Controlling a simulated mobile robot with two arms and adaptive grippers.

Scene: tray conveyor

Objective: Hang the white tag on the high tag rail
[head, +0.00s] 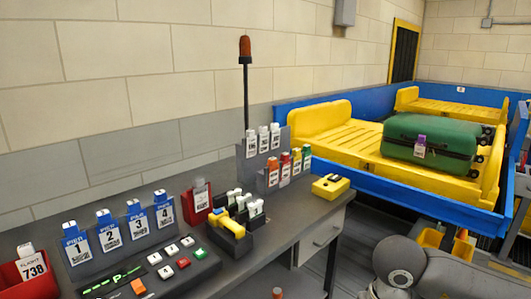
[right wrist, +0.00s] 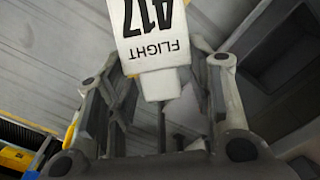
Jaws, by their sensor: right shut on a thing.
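My right gripper (right wrist: 163,84) is shut on the white tag (right wrist: 151,38) in the right wrist view. The tag's white top block sits between the fingers, and its face, printed "FLIGHT A17" upside down in this view, extends past the fingertips. In the head view the high tag rail (head: 241,165) is the upper tier of a grey stand on the bench, with white tags along it. Neither the right gripper nor the held tag can be made out in the head view. My left gripper is not in view.
Orange, red, yellow and green tags (head: 285,170) hang on the lower tier. A beacon pole (head: 246,95) rises behind the stand. A yellow box (head: 330,187), a dark holder (head: 236,240) and a red holder (head: 198,203) stand nearby. A green suitcase (head: 430,145) lies on a yellow tray.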

